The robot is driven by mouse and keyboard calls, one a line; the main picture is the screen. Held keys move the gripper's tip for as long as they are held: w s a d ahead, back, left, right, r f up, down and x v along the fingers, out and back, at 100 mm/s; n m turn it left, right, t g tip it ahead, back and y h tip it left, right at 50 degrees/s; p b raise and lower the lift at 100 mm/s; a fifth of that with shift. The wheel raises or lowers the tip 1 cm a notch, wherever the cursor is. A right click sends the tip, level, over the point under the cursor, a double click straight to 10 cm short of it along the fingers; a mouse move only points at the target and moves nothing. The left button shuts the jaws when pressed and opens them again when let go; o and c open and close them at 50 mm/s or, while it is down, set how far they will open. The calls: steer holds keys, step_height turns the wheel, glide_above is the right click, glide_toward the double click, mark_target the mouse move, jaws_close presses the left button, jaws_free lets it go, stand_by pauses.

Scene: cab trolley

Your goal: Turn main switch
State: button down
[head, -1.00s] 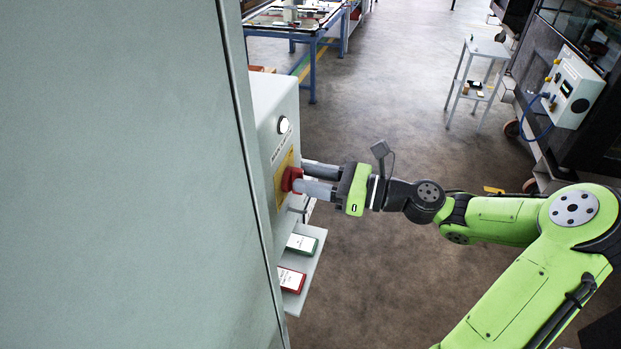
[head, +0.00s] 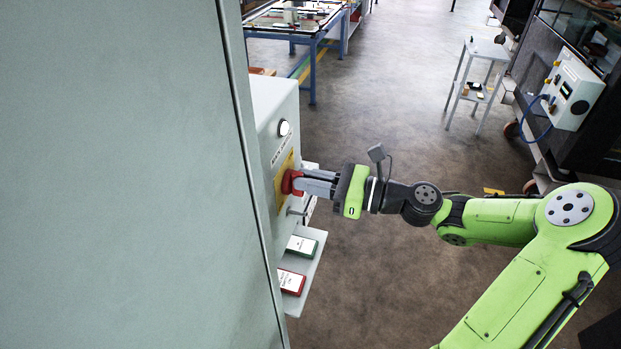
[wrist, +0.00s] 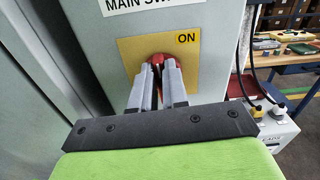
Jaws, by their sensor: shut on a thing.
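The main switch is a red rotary handle (head: 287,182) on a yellow plate (head: 279,184), on the side of a grey box. My gripper (head: 300,183) is shut on the red handle, its arm reaching in from the right. In the wrist view the red handle (wrist: 157,59) shows between and just beyond the two grey fingers, one on its left and one on its right. The word "ON" stands at the plate's upper right, and a "MAIN SW..." label (wrist: 145,4) is above. The fingers hide much of the handle.
A white round lamp (head: 283,127) sits above the switch. A large grey panel (head: 120,180) fills the left. Open floor lies right of the box.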

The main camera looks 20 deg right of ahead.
steer(key=n, duration=0.2)
steer(key=n+p, duration=0.1)
steer(key=n, duration=0.5)
steer(key=shift+s+a+f, duration=0.3)
steer(key=shift+s, duration=0.1)
steer(key=n, duration=0.3)
steer(key=n+b, duration=0.1)
steer(key=shift+s+a+f+n, duration=0.15)
steer(key=shift+f+n, duration=0.15)
steer(key=shift+n, duration=0.1)
steer(key=shift+f+n+b, duration=0.15)
steer(key=shift+n+b, duration=0.45)
steer(key=shift+n, duration=0.5)
steer(key=shift+f+n+b, duration=0.15)
steer(key=shift+n+b, duration=0.45)
steer(key=shift+n, duration=0.5)
steer(key=c, duration=1.1)
jaws_free()
steer(key=shift+s, duration=0.1)
steer(key=shift+c, duration=0.2)
